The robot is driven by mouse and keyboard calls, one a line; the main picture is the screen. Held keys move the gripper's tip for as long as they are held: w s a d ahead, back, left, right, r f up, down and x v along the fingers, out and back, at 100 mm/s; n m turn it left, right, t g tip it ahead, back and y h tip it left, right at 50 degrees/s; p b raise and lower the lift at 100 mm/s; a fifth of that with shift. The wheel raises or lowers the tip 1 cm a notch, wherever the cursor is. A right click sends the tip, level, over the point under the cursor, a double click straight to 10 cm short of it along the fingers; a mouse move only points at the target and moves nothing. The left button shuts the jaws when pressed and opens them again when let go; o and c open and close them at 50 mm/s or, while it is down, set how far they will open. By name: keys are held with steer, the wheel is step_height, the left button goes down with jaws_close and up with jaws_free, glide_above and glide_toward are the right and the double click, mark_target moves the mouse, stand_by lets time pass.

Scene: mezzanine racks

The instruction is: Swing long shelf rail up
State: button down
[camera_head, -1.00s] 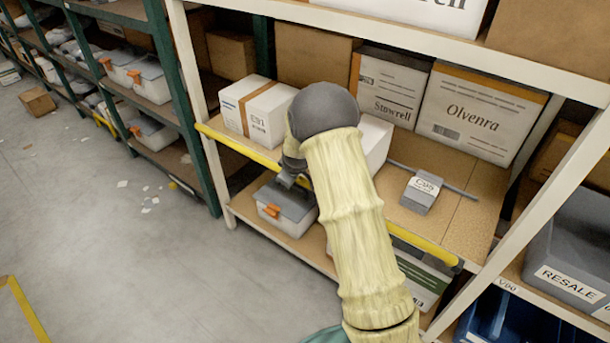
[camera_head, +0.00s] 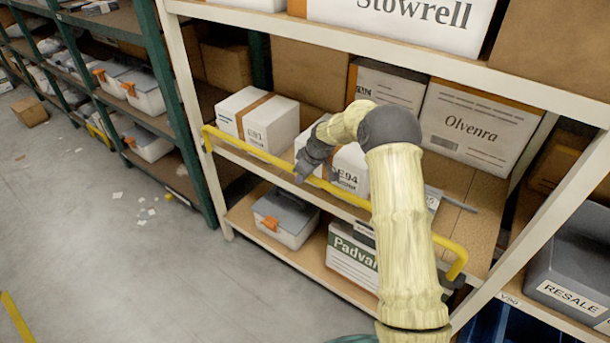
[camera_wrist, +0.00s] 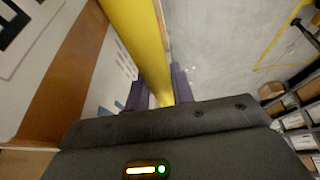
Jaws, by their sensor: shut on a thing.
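The long yellow shelf rail (camera_head: 262,154) runs along the front of the middle shelf, bent at both ends, and stands raised a little above the shelf edge. My gripper (camera_head: 302,175) is at the rail, left of its middle. In the wrist view the rail (camera_wrist: 140,45) passes between the two dark fingers of my gripper (camera_wrist: 160,90), which are shut on it. My arm hides part of the rail's right half; its right end (camera_head: 458,262) shows.
White boxes (camera_head: 258,117) stand on the middle shelf behind the rail, one close behind my gripper. A grey-lidded bin (camera_head: 285,214) and a Padvar box (camera_head: 352,262) sit on the lower shelf. White uprights (camera_head: 187,110) flank the bay.

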steer(key=shift+w+d, duration=0.1)
steer(key=c, duration=1.5)
jaws_free()
steer(key=o, duration=0.3)
steer(key=shift+w+f, duration=0.1)
steer(key=shift+f, duration=0.05)
steer(key=shift+r, duration=0.2)
steer(key=b+v, duration=0.1)
steer(key=v, duration=1.6)
steer(key=shift+d, duration=0.1)
